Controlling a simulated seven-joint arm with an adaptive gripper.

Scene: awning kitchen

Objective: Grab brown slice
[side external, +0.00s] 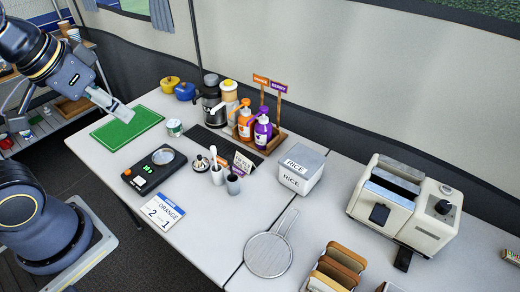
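Several brown bread slices (347,256) stand on edge in a row at the bottom of the side external view, right of the strainer. Their lower parts are cut off by the picture's edge, and their shades vary from golden to darker brown. My gripper (122,110) is at the upper left, above the green board and far from the slices. Nothing shows in it, but its fingers are too small and angled to tell whether they are open or shut.
A toaster (398,205) stands right of the slices. A strainer (268,254) and a white rice box (301,170) lie between them and the left side. Sauce bottles (263,132), a scale (155,168) and a green board (127,128) occupy the left table.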

